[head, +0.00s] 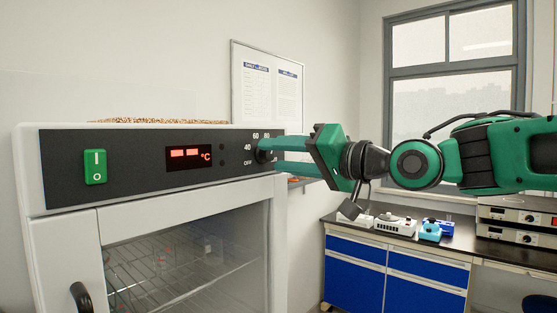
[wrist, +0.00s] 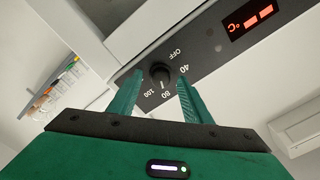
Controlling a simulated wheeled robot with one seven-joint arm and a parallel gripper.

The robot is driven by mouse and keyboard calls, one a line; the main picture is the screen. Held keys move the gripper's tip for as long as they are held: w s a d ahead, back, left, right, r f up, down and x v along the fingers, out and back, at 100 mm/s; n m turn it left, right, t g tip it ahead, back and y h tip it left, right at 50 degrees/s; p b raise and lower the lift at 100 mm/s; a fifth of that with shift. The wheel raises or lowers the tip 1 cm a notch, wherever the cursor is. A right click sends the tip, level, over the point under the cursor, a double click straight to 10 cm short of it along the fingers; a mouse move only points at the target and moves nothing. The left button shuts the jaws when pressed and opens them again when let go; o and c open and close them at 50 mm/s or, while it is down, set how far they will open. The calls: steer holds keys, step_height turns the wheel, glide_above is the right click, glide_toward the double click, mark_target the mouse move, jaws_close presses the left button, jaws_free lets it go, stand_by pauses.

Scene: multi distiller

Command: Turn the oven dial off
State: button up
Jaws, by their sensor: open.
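The oven dial (head: 264,152) is a small black round knob at the right end of the oven's dark control panel (head: 130,165). In the wrist view the dial (wrist: 160,72) shows upside down with OFF, 40 and 100 printed around it. Its pale mark points at the numbers on the side away from OFF. My gripper (head: 276,154) reaches in from the right. In the wrist view my gripper (wrist: 157,84) is open, with one green finger on each side of the dial and visible gaps between. Part of the dial is hidden by a finger in the head view.
The panel also has a green rocker switch (head: 95,167) and a red display (head: 188,156). The oven's glass door (head: 180,255) is below. A blue bench (head: 400,275) with several small devices stands at the back right. Papers hang on a wall board (head: 268,85).

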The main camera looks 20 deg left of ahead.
steer(key=shift+w+a, duration=0.25)
steer(key=shift+a, duration=0.45)
steer(key=shift+c, duration=0.7)
steer(key=c, duration=0.8)
steer(key=shift+c, duration=0.2)
